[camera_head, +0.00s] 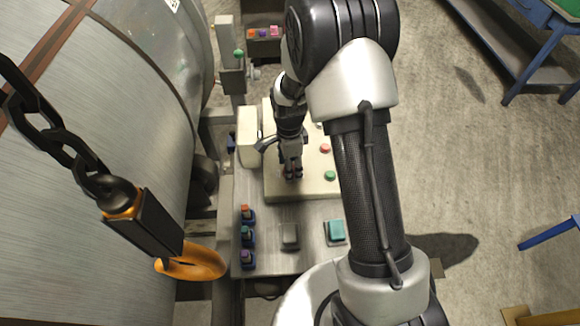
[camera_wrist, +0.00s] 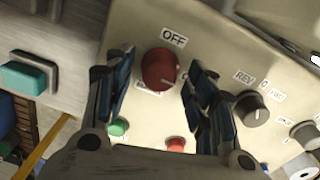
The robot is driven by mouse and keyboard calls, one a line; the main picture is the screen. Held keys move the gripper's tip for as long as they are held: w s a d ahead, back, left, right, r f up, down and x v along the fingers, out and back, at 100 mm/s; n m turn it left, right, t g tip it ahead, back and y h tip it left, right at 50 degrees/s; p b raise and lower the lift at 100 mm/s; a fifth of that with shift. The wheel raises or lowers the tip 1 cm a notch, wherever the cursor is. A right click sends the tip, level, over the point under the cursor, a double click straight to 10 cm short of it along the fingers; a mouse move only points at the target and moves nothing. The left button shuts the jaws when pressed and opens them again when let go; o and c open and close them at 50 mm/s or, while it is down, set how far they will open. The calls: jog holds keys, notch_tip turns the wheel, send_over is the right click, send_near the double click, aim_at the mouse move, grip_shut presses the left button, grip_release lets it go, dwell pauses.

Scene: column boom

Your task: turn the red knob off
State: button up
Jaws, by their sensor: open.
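The red knob (camera_wrist: 161,69) sits on a beige panel (camera_wrist: 205,40) below an "OFF" label (camera_wrist: 174,38) in the wrist view. A second label under the knob is partly covered. My gripper (camera_wrist: 158,82) is open, with one finger on each side of the knob. I cannot tell whether the fingers touch it. In the head view my gripper (camera_head: 292,174) points down at the beige panel (camera_head: 285,193), and the red knob is hidden beneath it.
A black selector knob (camera_wrist: 252,108) labelled "REV" is right of my gripper. Green (camera_wrist: 117,128) and red (camera_wrist: 176,144) buttons sit near the fingers. A teal button (camera_wrist: 24,77) is at left. A chain hook (camera_head: 192,264) hangs at left in the head view.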

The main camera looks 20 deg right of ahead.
jog(key=shift+f, duration=0.2)
jog(key=c, duration=1.1)
